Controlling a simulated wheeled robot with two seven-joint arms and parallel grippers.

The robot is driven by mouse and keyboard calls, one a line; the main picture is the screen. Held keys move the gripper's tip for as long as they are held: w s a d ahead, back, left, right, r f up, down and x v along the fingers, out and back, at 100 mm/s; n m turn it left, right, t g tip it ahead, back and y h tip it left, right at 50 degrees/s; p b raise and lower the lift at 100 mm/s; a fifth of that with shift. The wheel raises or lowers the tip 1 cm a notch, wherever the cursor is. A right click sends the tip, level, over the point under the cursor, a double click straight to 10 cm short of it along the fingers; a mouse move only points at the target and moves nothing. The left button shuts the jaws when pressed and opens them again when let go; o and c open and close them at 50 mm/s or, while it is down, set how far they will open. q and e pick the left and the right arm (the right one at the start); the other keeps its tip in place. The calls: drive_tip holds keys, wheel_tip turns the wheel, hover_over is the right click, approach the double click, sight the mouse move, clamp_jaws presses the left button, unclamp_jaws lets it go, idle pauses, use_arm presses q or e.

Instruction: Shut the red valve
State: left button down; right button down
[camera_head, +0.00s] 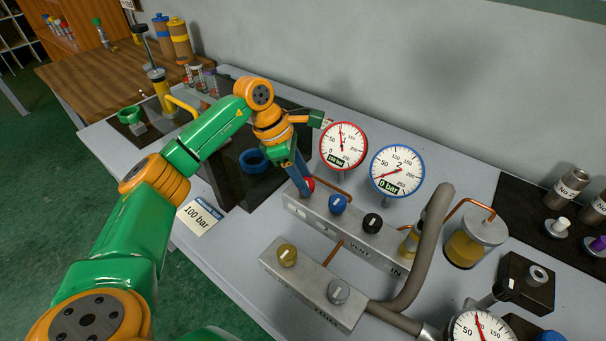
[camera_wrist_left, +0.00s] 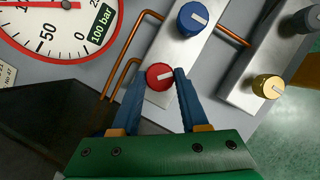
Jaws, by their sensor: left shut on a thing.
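The red valve (camera_head: 308,185) is a round knob with a white mark at the left end of the metal manifold block (camera_head: 325,215). It also shows in the left wrist view (camera_wrist_left: 159,76), its white mark pointing to the right and slightly up. My left gripper (camera_head: 304,188) reaches down to it with blue fingers. In the left wrist view my left gripper (camera_wrist_left: 158,80) has one finger on each side of the red knob, shut on it. In the head view the fingers partly hide the knob. My right gripper is in neither view.
A blue knob (camera_head: 337,203) and a black knob (camera_head: 372,222) sit on the same block. A yellow knob (camera_head: 287,255) and a grey knob (camera_head: 338,291) are on the front block. A red-rimmed gauge (camera_head: 343,147) and a blue-rimmed gauge (camera_head: 397,170) stand behind.

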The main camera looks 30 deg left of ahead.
use_arm(q)
drive_tip(key=m, duration=0.1)
drive_tip(key=m+g, duration=0.1)
drive_tip(key=m, duration=0.1)
drive_tip(key=shift+w+r+m+p, duration=0.1)
drive_tip(key=shift+w+m+p, duration=0.05)
drive_tip(key=shift+m+p, duration=0.2)
drive_tip(key=shift+w+m+g, duration=0.1)
drive_tip(key=shift+m+g, duration=0.9)
drive_tip(key=shift+m, duration=0.95)
drive_tip(key=shift+c, duration=2.1)
unclamp_jaws()
